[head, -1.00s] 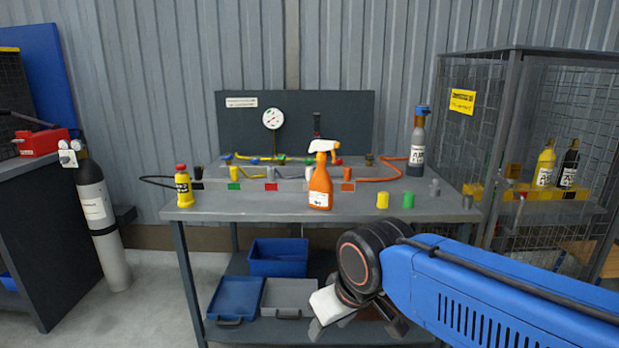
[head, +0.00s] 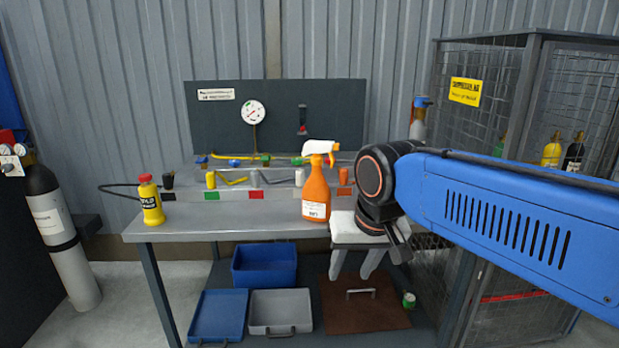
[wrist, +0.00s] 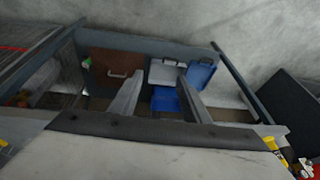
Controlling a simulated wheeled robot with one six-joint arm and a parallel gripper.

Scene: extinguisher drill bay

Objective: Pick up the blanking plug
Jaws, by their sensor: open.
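I cannot single out the blanking plug in either current view. The small yellow and green cylinders seen earlier on the right front of the bench (head: 225,229) are now out of sight, with my arm and gripper across that area. My gripper (head: 357,276) points down at the bench's front edge, right of the orange spray bottle (head: 316,195). In the wrist view my gripper (wrist: 159,78) has its two fingers apart with nothing between them, over the lower shelf.
A yellow bottle (head: 150,202) stands at the bench's left end. The lower shelf holds a blue bin (head: 264,264), blue tray (head: 219,315), grey tray (head: 280,312), brown panel (head: 364,306) and small green can (head: 409,299). A mesh cage (head: 480,130) stands at right.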

